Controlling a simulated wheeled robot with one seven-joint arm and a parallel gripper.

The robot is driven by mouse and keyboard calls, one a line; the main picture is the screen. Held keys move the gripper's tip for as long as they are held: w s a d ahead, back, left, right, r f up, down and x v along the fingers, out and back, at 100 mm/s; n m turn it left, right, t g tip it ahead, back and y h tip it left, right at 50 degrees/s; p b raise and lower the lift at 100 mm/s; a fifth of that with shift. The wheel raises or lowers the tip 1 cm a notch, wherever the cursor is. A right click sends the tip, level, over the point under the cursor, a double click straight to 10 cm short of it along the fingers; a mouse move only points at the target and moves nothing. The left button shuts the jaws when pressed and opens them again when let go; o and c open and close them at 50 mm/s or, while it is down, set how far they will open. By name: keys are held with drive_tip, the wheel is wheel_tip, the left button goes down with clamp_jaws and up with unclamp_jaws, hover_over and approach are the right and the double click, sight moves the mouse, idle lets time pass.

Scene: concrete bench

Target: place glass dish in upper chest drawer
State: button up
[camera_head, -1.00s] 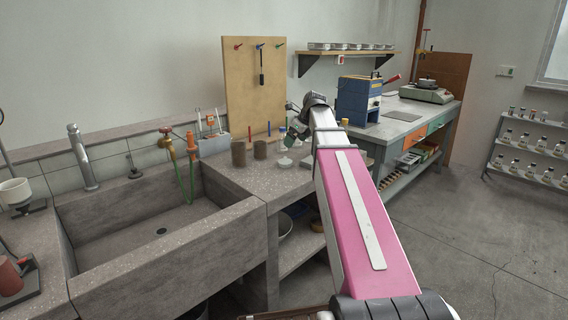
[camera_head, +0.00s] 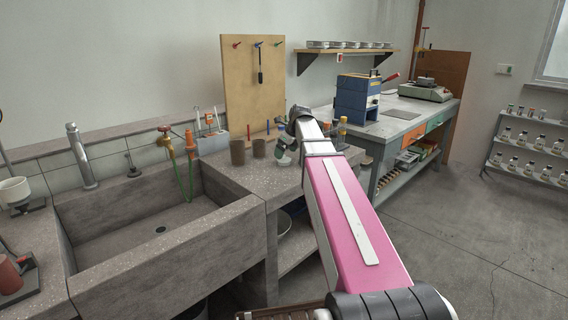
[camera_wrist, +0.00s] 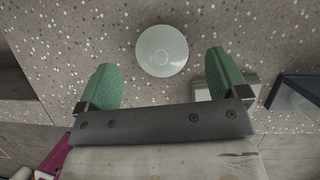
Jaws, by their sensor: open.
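A pale round glass dish (camera_wrist: 162,50) lies on the speckled bench top in the wrist view. It also shows small beside my gripper in the head view (camera_head: 284,161). My gripper (camera_wrist: 161,62) is open and empty, its green fingers on either side of the dish in the picture, with a gap on both sides. Whether the fingertips are level with the dish, I cannot tell.
Dark cylinders (camera_head: 238,152) stand left of the dish, before a wooden pegboard (camera_head: 245,90). A stone sink (camera_head: 150,270) is at the left. In the wrist view, a dark-framed object (camera_wrist: 295,95) lies right of my gripper. Floor is open at right.

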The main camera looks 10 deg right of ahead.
drive_tip(key=shift+x, duration=1.45)
drive_tip(key=c, duration=1)
drive_tip(key=shift+r, duration=0.2)
wheel_tip(320, 180, up, 4)
drive_tip(key=shift+f, duration=0.1)
drive_tip(key=s+a+r, duration=0.2)
drive_tip(key=a, duration=0.1)
drive_tip(key=s+a+r, duration=0.2)
drive_tip(key=a, duration=0.1)
drive_tip(key=s+a+r, duration=0.2)
drive_tip(key=a+r, duration=0.1)
drive_tip(key=a, duration=0.1)
